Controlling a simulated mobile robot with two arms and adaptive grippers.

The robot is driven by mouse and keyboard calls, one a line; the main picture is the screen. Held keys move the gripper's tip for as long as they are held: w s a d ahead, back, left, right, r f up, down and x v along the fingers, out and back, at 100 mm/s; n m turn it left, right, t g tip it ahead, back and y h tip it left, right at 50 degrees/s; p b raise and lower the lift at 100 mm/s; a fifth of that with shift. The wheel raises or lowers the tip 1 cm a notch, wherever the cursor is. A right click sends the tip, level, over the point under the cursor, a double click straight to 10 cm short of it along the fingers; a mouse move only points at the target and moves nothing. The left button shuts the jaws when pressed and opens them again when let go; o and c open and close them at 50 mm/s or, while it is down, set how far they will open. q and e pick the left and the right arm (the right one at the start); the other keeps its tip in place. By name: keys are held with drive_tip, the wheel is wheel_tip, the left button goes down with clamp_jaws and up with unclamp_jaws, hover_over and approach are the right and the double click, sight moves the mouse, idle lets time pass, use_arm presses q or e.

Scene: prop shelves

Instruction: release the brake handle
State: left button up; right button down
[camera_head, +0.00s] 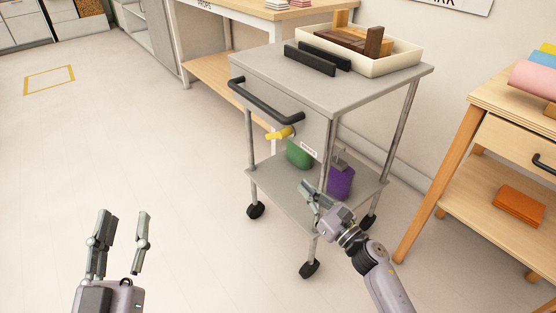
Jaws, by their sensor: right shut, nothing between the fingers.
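A grey wheeled cart (375,78) stands in the middle. A yellow lever (279,134), which looks like the brake handle, sticks out to the left from the cart's front, below a black push bar (266,101). My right gripper (308,189) is shut and empty. In the picture it is below and to the right of the yellow lever, apart from it, in front of the cart's lower shelf. My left gripper (122,213) is open and empty over the floor at the lower left, well away from the cart.
On the cart top are two black bars (317,58) and a cream tray (398,65) with wooden pieces. The lower shelf holds a green item (299,154) and a purple container (340,181). A wooden shelf unit (470,104) stands right. The floor at left is clear.

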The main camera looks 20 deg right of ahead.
sight(277, 134)
drive_tip(key=shift+w, duration=0.1)
use_arm(q)
drive_tip(key=shift+w+a+f+g, duration=0.1)
drive_tip(key=shift+w+f+g, duration=0.15)
drive_tip(key=shift+f+g, duration=0.6)
use_arm(e)
drive_tip(key=r+x, duration=0.2)
drive_tip(key=x, duration=1)
drive_tip(key=shift+r, duration=0.45)
use_arm(q)
drive_tip(key=shift+f, duration=0.1)
